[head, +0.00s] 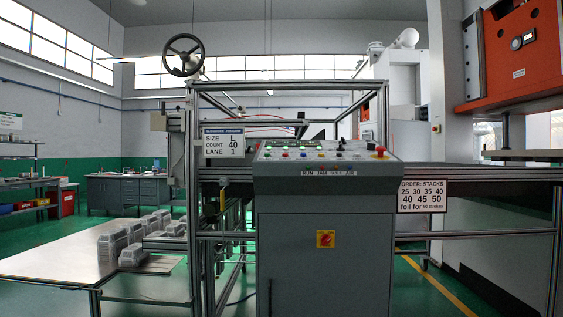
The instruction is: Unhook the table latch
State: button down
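The low table (62,255) stands at the lower left, its right end against the machine frame. Grey foil trays (112,240) stand in stacks on its right part. A small yellow piece (222,200) hangs on the frame post just right of the table; I cannot tell whether it is the latch. No latch or hook shows clearly. My gripper is not in this view.
A grey control cabinet (325,265) with buttons and a red rotary switch (326,239) stands in front at the centre. A handwheel (183,55) is above the frame. An orange press (515,55) is at upper right.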

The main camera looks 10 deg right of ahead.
aim_at(82, 287)
jog(key=i+j+u, duration=0.25)
jog(key=i+j, duration=0.15)
jog(key=i+j+u, duration=0.25)
jog(key=i, duration=0.35)
jog(key=i+j+u, duration=0.25)
jog(key=i, duration=0.3)
jog(key=i+j+u, duration=0.25)
jog(key=i, duration=0.3)
jog(key=i+j+u, duration=0.1)
jog(key=i+j, duration=0.3)
jog(key=i+j+u, duration=0.1)
jog(key=i+j, duration=0.25)
jog(key=i, duration=0.2)
